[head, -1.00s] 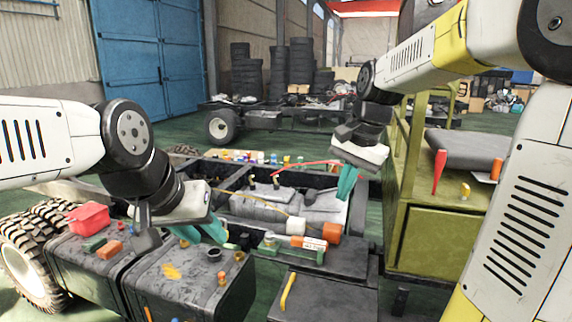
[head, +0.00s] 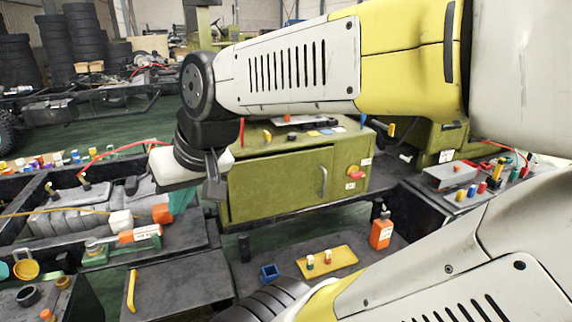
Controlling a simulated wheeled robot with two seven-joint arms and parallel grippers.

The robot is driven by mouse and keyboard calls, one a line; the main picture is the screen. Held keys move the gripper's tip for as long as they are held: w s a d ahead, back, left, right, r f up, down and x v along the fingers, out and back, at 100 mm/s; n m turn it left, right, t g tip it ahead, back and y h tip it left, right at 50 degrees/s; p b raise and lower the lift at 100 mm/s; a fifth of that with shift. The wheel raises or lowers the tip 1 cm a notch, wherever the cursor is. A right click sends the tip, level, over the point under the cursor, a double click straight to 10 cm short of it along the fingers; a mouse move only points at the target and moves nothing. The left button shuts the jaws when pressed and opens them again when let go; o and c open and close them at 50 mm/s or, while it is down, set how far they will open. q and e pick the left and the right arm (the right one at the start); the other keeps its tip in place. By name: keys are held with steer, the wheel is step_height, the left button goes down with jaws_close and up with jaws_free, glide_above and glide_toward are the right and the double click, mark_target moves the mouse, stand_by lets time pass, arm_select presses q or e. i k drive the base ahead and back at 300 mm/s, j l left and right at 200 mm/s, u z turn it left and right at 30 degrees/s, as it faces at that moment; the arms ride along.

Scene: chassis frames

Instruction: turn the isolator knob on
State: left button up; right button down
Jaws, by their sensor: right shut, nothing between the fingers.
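The isolator knob (head: 354,171) is red on a yellow backing, on the right part of the green cabinet's front (head: 280,185) in the head view. Its exact turn angle is too small to tell. My right gripper (head: 183,198) hangs left of the cabinet, well apart from the knob. My left gripper is not in view.
My right arm crosses above the cabinet and also fills the lower right. An orange bottle (head: 381,231) and a yellow tray (head: 327,261) stand before the cabinet. A grey bench (head: 468,200) with several small items stands right. The cabinet front is clear.

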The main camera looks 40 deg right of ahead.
mark_target(354, 174)
steer(key=z, duration=2.1)
steer(key=i, duration=0.85)
steer(key=j, duration=0.1)
